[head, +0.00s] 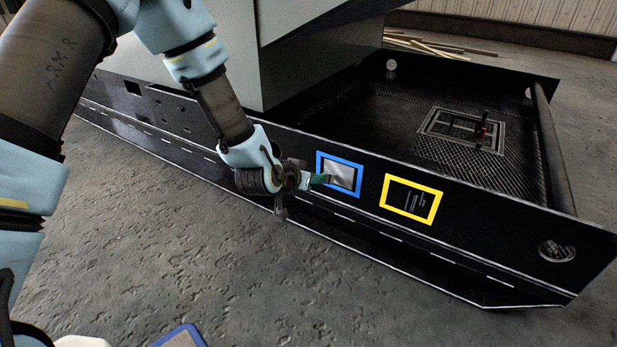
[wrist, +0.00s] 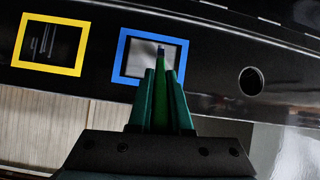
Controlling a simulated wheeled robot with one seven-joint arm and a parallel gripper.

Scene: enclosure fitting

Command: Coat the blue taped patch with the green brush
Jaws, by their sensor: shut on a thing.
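The blue taped patch (head: 340,173) is on the dark side panel of the enclosure in the head view. Inside its blue border is a light grey, whitish surface. It also shows in the wrist view (wrist: 123,47), upside down relative to the head view. My gripper (head: 304,179) is just left of the patch and is shut on the green brush (head: 321,179). In the wrist view the brush (wrist: 160,105) sits between the two green fingers, its dark tip over the patch's pale inside. I cannot tell whether the tip touches the surface.
A yellow taped patch (head: 411,201) with dark inside and thin pale marks is right of the blue one. A mesh-floored tray area (head: 400,120) with a framed hatch lies behind the panel. A blue-edged item (head: 180,337) is at the bottom.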

